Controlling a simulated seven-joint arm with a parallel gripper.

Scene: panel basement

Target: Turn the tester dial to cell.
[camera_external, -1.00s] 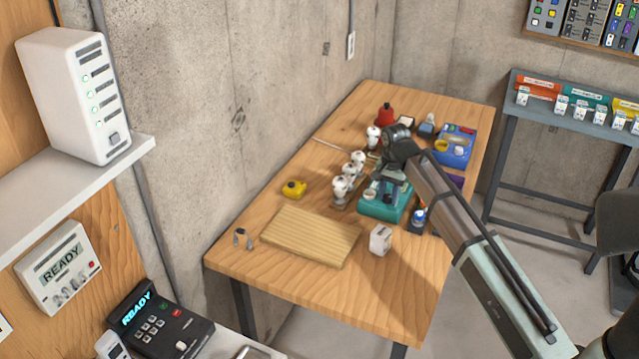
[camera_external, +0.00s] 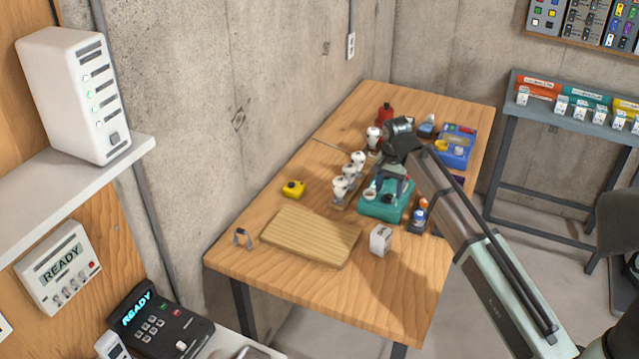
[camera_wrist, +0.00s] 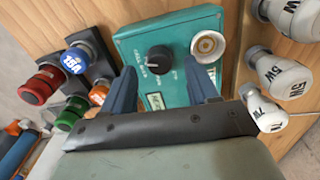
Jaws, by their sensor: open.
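The tester is a teal box on the wooden table, seen in the external view (camera_external: 372,209) and the wrist view (camera_wrist: 190,42). Its black dial (camera_wrist: 159,59) has a pale mark and small white lettering around it, too small to read surely. A cream round socket (camera_wrist: 207,46) sits to the right of the dial. Whether the fingers touch the panel is unclear.
White bulbs (camera_wrist: 285,76) stand close on the right in the wrist view. Coloured cells (camera_wrist: 72,64) in dark holders stand close on the left. A wooden board (camera_external: 312,236), yellow item (camera_external: 293,188) and white box (camera_external: 381,240) lie nearer the table's front.

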